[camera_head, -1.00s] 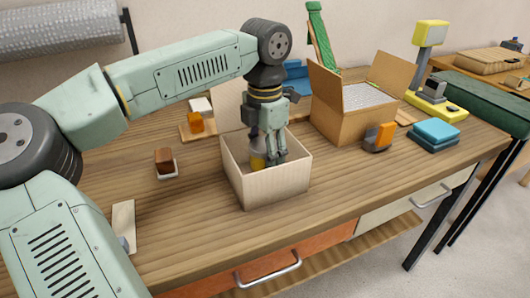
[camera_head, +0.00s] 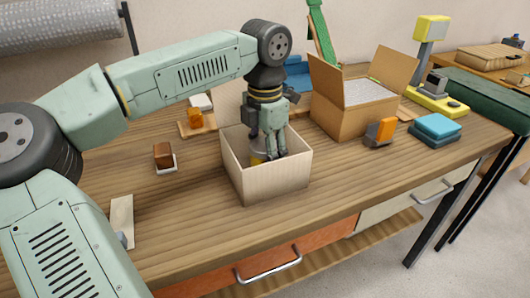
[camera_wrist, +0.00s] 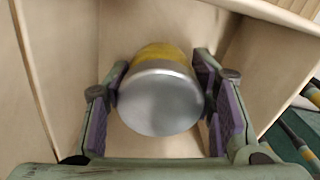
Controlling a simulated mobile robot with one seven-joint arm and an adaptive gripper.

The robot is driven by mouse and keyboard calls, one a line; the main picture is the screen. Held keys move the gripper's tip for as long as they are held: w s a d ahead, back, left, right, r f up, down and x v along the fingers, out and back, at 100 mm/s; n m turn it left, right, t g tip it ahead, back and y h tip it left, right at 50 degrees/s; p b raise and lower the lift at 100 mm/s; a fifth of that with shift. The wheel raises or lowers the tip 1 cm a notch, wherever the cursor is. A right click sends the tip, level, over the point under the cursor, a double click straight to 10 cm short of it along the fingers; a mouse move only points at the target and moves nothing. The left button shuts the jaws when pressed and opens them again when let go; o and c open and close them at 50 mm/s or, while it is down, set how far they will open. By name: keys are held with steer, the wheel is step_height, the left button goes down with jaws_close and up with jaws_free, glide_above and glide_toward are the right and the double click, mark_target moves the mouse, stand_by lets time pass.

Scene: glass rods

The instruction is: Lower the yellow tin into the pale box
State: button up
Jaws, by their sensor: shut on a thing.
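The pale box (camera_head: 270,184) stands open on the wooden bench. My gripper (camera_head: 268,150) reaches down into it from above. The yellow tin (camera_head: 256,157) is low inside the box, mostly hidden behind the box's front wall and my fingers. In the wrist view the tin (camera_wrist: 160,95) shows a grey metal lid and a yellow side. The purple-padded fingers of my gripper (camera_wrist: 163,95) are shut on it from both sides. The pale walls of the box (camera_wrist: 60,50) surround it. I cannot tell whether the tin touches the floor of the box.
An open cardboard box (camera_head: 345,115) stands to the right, with an orange and grey item (camera_head: 380,131) and blue stacked pads (camera_head: 435,130) beyond. A small brown block (camera_head: 163,155) and an orange block (camera_head: 195,118) are to the left. The bench front is clear.

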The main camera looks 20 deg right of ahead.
steer(key=shift+f+b, duration=0.8)
steer(key=shift+f, duration=0.35)
stand_by(0.4)
steer(key=o, duration=1.3)
steer(key=shift+r, duration=0.15)
step_height(320, 180, up, 12)
steer(key=shift+f, duration=0.1)
steer(key=shift+s, duration=0.1)
